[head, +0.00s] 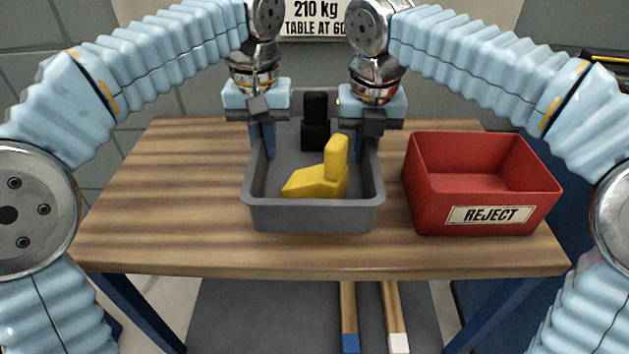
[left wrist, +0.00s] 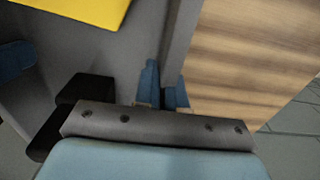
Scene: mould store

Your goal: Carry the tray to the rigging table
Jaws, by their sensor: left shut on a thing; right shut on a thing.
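The grey tray (head: 313,217) is over the wooden table (head: 200,215), level; I cannot tell whether it touches the top. A yellow piece (head: 322,178) and a black piece (head: 315,125) are inside it. My left gripper (head: 262,143) is shut on the tray's left wall, and my right gripper (head: 363,143) is shut on its right wall. In the left wrist view the blue fingers (left wrist: 166,88) straddle the tray wall (left wrist: 180,40), with the yellow piece (left wrist: 75,12) at the top left. The far rim is partly hidden by my grippers.
A red bin (head: 440,205) marked REJECT stands on the table just right of the tray. The table's left side is clear. Two wooden bars (head: 348,305) with blue and white ends show below the front edge. A sign (head: 316,18) hangs behind.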

